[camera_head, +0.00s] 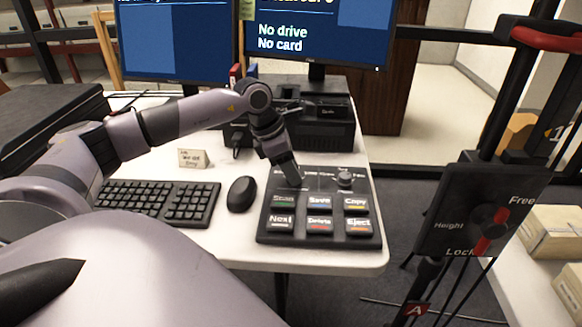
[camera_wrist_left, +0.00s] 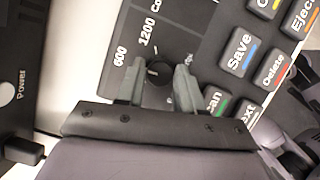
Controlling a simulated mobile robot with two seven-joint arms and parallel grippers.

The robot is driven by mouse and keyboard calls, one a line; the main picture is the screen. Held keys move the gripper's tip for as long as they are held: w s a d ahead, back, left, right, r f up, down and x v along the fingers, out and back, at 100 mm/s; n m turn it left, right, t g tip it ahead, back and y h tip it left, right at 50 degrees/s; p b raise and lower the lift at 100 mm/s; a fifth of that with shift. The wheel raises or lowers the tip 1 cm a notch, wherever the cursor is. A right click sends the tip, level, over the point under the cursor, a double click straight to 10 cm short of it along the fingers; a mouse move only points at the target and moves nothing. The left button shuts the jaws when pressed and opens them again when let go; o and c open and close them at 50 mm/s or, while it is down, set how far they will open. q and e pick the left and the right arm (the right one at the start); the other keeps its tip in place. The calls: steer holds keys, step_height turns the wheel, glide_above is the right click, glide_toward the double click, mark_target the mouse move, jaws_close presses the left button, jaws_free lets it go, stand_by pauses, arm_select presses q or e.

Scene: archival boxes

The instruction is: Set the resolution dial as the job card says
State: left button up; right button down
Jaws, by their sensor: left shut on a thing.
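A black control panel (camera_head: 312,243) lies on the white desk, with labelled keys and two dials along its far edge. My left gripper (camera_head: 293,182) reaches down onto the left dial, which it hides in the head view. In the left wrist view my left gripper (camera_wrist_left: 160,82) has its fingers on either side of the round black dial (camera_wrist_left: 158,71), shut on it. The labels 600 and 1200 show beside the dial; its pointer is not clear. A small card (camera_head: 193,158) stands behind the keyboard, its writing too small to read surely. My right gripper is not in view.
The second dial (camera_head: 345,179) is at the panel's right. A keyboard (camera_head: 160,203) and a mouse (camera_head: 241,194) lie to the left. A black device (camera_head: 325,125) stands behind the panel, below two monitors. A stand with a Height lever (camera_head: 490,230) is at right.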

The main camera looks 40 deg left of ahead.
arm_select(q)
steer(key=shift+d+n+t+y, duration=0.1)
steer(key=shift+n+t+y, duration=0.3)
steer(key=shift+n, duration=0.8)
steer(key=n+y, duration=0.1)
steer(key=n, duration=0.1)
steer(key=shift+n, duration=0.3)
steer(key=n+y, duration=0.1)
steer(key=n, duration=0.2)
steer(key=n+y+b, duration=0.1)
steer(key=n, duration=0.1)
steer(key=shift+d+n, duration=0.2)
steer(key=shift+n, duration=0.5)
steer(key=o, duration=1)
steer(key=shift+r, duration=0.1)
steer(key=v, duration=0.7)
steer(key=shift+d+p, duration=0.15)
steer(key=shift+p, duration=0.25)
